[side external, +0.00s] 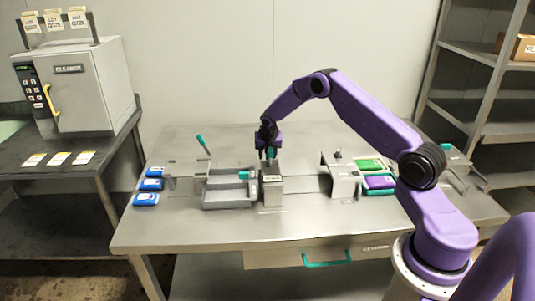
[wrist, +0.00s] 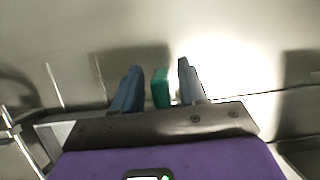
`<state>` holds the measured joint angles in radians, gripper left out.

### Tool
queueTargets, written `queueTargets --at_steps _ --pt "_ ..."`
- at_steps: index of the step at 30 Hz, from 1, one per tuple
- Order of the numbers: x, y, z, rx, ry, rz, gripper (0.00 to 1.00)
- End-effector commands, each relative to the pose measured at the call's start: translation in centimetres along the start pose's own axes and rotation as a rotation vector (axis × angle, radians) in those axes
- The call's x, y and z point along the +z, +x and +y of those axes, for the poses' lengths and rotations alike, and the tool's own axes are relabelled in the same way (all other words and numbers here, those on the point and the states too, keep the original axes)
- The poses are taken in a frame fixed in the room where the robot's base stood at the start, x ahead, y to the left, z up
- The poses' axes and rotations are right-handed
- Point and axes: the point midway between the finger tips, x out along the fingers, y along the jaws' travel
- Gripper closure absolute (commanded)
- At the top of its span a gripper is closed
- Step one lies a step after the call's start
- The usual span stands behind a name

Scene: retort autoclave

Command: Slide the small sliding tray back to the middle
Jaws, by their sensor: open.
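A grey open tray with low walls (side external: 228,202) sits left of the middle of the bench, with a teal block (side external: 244,175) at its right end. A small grey box-like piece (side external: 272,191) stands just right of it. I cannot tell for certain which of the two is the small sliding tray. My gripper (side external: 270,154) points down above the small grey piece, with a bit of teal showing at its fingertips. In the wrist view, a teal handle (wrist: 161,88) stands between my two open fingers (wrist: 158,84), with gaps beside it. Whether a finger touches it is unclear.
A grey bracket (side external: 342,178) stands to the right, beside green (side external: 369,164) and purple (side external: 380,182) packs. Blue packs (side external: 147,199) lie at the left edge. A teal-tipped lever (side external: 202,145) rises behind the tray. The front bench strip is clear.

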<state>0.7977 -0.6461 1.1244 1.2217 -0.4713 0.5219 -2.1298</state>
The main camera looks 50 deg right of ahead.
Motion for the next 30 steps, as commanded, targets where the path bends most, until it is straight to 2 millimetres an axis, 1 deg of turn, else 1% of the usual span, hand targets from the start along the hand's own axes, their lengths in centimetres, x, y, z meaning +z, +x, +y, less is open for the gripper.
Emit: queueTargets --at_steps 7,8,9,11,12,17,20,23,30 --pt "0.0 0.1 0.0 0.0 0.0 0.0 0.57" --pt "0.0 0.1 0.0 0.0 0.0 0.0 0.64" --pt "0.0 0.0 0.0 0.0 0.001 0.0 0.77" --pt "0.0 0.0 0.0 0.0 0.0 0.0 0.96" --pt "0.0 0.0 0.0 0.0 0.0 0.0 1.0" --pt "0.0 0.0 -0.1 0.0 0.001 0.0 1.0" --pt "0.1 0.0 -1.0 -0.002 0.002 0.0 1.0" --pt "0.2 0.0 -2.7 -0.003 0.004 0.0 1.0" --pt "0.2 0.0 -8.4 -0.004 0.005 0.0 1.0"
